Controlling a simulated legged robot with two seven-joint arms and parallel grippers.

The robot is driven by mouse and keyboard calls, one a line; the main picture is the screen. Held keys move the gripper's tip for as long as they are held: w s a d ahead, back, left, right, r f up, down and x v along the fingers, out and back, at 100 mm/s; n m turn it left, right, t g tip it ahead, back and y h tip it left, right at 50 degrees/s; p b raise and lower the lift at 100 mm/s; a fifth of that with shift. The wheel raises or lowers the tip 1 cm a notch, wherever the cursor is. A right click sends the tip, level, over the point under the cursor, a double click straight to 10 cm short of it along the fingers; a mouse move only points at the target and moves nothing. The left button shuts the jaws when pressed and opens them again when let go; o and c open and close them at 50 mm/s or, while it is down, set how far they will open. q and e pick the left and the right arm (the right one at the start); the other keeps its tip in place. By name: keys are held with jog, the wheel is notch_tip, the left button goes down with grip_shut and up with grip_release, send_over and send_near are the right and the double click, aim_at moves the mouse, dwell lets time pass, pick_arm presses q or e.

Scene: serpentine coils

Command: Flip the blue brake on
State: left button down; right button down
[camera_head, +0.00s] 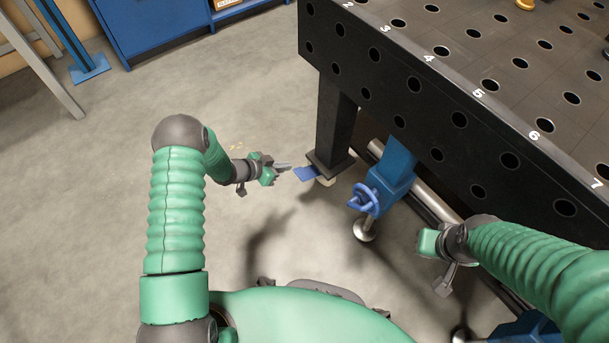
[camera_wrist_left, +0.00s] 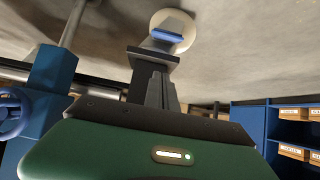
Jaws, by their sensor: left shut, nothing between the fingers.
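The blue brake (camera_head: 306,173) is a small flat blue pedal at the foot of the black table leg (camera_head: 334,125), by a pale caster wheel (camera_head: 326,182). In the left wrist view the brake (camera_wrist_left: 168,36) shows in front of the round pale wheel (camera_wrist_left: 178,22). My left gripper (camera_head: 287,166) is shut and empty, just left of the brake, pointing at it; a small gap seems to remain. Its fingers (camera_wrist_left: 157,88) show below the brake in the wrist view. My right gripper (camera_head: 428,243) is at the lower right, away from the brake; its fingertips are not clear.
A black perforated table (camera_head: 440,95) overhangs the leg at the right. A blue support with a handwheel (camera_head: 362,197) stands right of the brake. A blue cabinet (camera_head: 150,30) is at the back left. Grey floor (camera_head: 110,150) left of the gripper is open.

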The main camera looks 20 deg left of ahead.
pick_arm(q)
jog(key=b+x, duration=0.7)
jog(key=x, duration=0.3)
jog(key=shift+w+d+f, duration=0.1)
jog(key=shift+d+f, duration=0.1)
jog(key=shift+f, duration=0.15)
jog(key=shift+s+a+f+b, duration=0.25)
jog(key=shift+s+f+b, duration=0.05)
jog(key=shift+f+b, duration=0.25)
jog(key=shift+s+a+f+b, duration=0.3)
jog(key=shift+f+b, duration=0.15)
jog(key=shift+f, duration=0.1)
jog(key=shift+s+a+f, duration=0.1)
jog(key=shift+s+f, duration=0.05)
jog(key=shift+f, duration=0.1)
jog(key=shift+r, duration=0.1)
